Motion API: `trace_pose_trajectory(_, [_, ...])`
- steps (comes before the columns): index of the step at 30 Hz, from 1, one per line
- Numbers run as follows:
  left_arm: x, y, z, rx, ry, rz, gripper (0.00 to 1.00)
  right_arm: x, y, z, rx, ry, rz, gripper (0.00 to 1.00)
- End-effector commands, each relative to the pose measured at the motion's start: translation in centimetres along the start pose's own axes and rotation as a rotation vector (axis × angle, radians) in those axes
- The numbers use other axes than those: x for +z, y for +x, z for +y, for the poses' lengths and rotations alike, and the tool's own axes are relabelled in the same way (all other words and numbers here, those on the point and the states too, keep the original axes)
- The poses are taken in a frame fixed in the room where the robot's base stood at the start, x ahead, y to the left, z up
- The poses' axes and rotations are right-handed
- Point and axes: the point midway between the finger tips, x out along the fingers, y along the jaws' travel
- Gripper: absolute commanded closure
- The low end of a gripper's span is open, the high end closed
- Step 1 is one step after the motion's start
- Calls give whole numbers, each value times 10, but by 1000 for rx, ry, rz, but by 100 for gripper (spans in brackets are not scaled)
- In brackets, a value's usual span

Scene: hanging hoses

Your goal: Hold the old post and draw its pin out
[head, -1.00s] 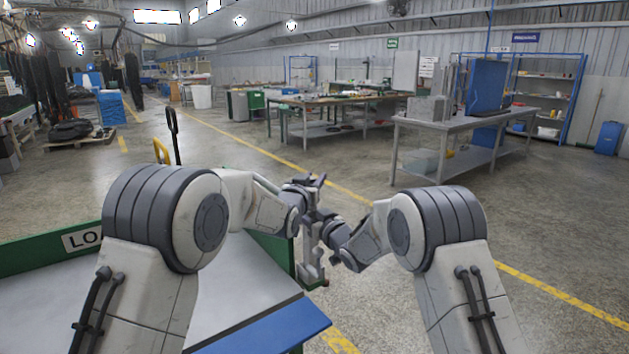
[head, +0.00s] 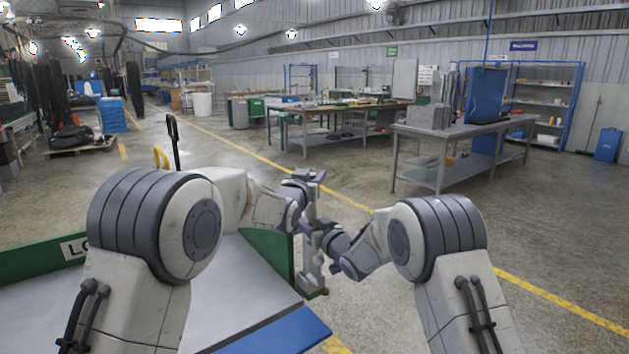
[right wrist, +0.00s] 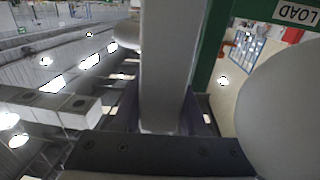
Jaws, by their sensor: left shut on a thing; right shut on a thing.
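The old post (head: 312,262) is a grey, upright piece with notched sides, seen small in the middle of the head view. My right gripper (head: 318,229) is shut on it from the right side. In the right wrist view the post (right wrist: 165,70) runs as a grey bar between the purple finger pads. My left gripper (head: 312,178) is shut above it, at the top of the post, where the pin is. The pin itself is too small and covered by the fingers to make out.
A grey-topped bench with a green side (head: 272,252) and blue front edge (head: 275,335) stands at lower left, close to the post. Open floor (head: 440,290) lies to the right. Worktables (head: 455,128) stand farther back.

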Motion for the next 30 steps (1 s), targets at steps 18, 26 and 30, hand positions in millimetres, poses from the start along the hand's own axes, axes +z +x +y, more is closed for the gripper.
trace_pose_trajectory(18, [-26,0,0,0,0,2,100,0,0,0,0,0,1,100])
trace_pose_trajectory(26, [-31,0,0,0,0,1,100,0,0,0,0,0,1,100])
trace_pose_trajectory(30, [-31,0,0,0,0,1,100,0,0,0,0,0,1,100])
